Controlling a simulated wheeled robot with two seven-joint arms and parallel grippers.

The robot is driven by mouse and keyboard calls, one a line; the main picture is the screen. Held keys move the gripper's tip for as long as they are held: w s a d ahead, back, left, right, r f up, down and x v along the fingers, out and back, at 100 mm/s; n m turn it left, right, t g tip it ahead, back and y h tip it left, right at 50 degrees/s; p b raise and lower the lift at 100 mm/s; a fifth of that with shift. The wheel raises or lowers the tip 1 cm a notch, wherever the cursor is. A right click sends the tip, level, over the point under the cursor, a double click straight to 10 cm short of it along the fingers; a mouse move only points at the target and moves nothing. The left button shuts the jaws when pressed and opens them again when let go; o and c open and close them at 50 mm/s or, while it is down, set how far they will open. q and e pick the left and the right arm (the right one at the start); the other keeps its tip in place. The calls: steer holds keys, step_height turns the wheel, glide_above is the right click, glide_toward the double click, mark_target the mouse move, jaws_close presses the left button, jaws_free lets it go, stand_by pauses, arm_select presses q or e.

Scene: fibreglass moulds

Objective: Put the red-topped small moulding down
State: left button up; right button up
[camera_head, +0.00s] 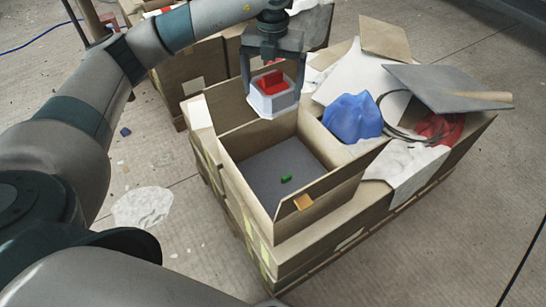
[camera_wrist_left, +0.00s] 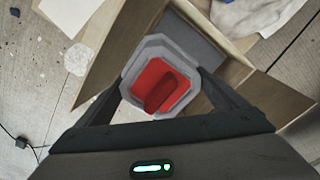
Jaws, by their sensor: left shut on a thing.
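The red-topped small moulding (camera_head: 272,93) is a pale grey, many-sided piece with a red block on top. My left gripper (camera_head: 272,88) is shut on it and holds it above the back edge of an open cardboard box (camera_head: 232,184). In the left wrist view the moulding (camera_wrist_left: 160,85) sits between the two fingers of the left gripper (camera_wrist_left: 158,92), red top facing the camera. The box has a grey floor with a small green piece (camera_head: 286,179) on it. My right gripper is not in view.
Right of the open box lie a blue bag (camera_head: 352,116), a dark coil (camera_head: 392,112), a red item (camera_head: 440,127), white cloth (camera_head: 405,160) and a grey board (camera_head: 440,86). More boxes (camera_head: 190,80) stand behind. White scrap (camera_head: 143,206) lies on the floor at left.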

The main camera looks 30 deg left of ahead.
arm_select(q)
step_height(320, 180, down, 23)
steer(key=shift+f+p, duration=0.1)
steer(key=shift+p, duration=0.75)
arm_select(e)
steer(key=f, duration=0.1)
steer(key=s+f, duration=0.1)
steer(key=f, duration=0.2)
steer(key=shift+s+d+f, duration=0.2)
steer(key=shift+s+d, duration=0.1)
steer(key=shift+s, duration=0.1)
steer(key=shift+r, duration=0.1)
arm_select(q)
steer(key=shift+f, duration=0.25)
step_height(320, 180, down, 3)
steer(key=shift+r, duration=0.1)
steer(key=shift+f, duration=0.45)
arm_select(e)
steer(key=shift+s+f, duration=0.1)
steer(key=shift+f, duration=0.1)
arm_select(q)
steer(key=shift+f, duration=0.1)
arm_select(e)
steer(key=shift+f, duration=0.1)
